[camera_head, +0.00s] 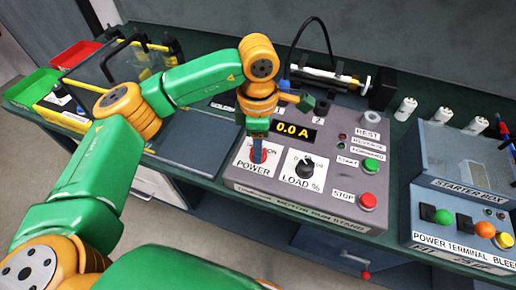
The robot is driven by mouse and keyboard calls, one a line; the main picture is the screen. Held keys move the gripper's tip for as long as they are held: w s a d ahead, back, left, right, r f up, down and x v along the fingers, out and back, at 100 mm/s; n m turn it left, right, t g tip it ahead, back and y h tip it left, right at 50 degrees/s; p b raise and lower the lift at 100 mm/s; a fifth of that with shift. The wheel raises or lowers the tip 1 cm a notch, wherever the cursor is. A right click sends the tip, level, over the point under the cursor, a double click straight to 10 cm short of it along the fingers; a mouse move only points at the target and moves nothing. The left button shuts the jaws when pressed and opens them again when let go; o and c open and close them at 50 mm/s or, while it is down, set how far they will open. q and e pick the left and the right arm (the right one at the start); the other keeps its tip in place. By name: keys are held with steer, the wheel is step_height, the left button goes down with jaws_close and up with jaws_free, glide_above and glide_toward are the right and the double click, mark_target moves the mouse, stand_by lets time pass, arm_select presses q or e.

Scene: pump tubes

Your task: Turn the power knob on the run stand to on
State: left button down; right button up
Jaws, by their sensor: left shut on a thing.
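The run stand (328,197) is a grey box with a lit display (293,130) reading 0.0 A. Its power knob (259,155) is red and sits on the white POWER label (252,168) at the left of the panel. My left gripper (258,150) points down over it and is shut on it, covering most of the knob, so its setting cannot be read. A black load knob (305,167) stands to the right, apart from the gripper. My right gripper is not in view.
Green start (371,165) and red stop (367,201) buttons are at the panel's right. A starter box (460,190) stands further right. Green (35,85) and red (77,54) bins are at the far left. A pump with a cable (325,80) lies behind the stand.

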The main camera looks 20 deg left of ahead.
arm_select(q)
steer(key=shift+m+b, duration=0.3)
steer(key=shift+m, duration=0.6)
steer(key=shift+c, duration=2.1)
jaws_free()
step_height(320, 180, up, 7)
steer(key=shift+r+b, duration=0.1)
steer(key=shift+b, duration=0.25)
